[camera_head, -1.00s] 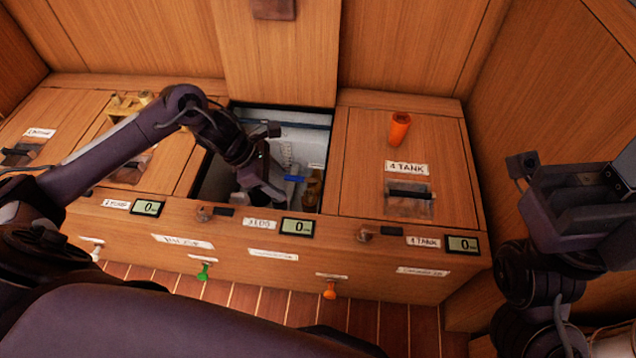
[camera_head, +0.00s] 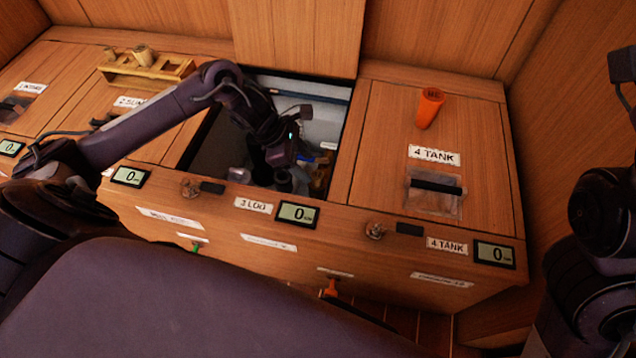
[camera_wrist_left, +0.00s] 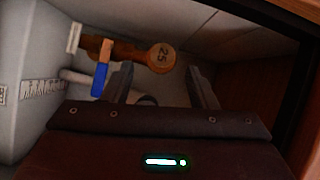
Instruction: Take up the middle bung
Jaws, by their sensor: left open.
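A brown wooden piece (camera_wrist_left: 125,50) with a round end marked 25 shows in the left wrist view, lying inside the open middle locker. I take it for a bung, but cannot tell whether it is seated in a fitting. My left gripper (camera_wrist_left: 162,84) is open, its fingers pointing towards that round end, with nothing seen gripped. In the head view the left gripper (camera_head: 285,180) is down in the locker opening and hides much of it.
In the locker are a blue handle (camera_wrist_left: 100,80), a pale pipe (camera_wrist_left: 80,77) and a ruled scale (camera_wrist_left: 45,87). The locker rim and walls closely surround my left gripper. My right arm (camera_head: 600,215) is at the right edge.

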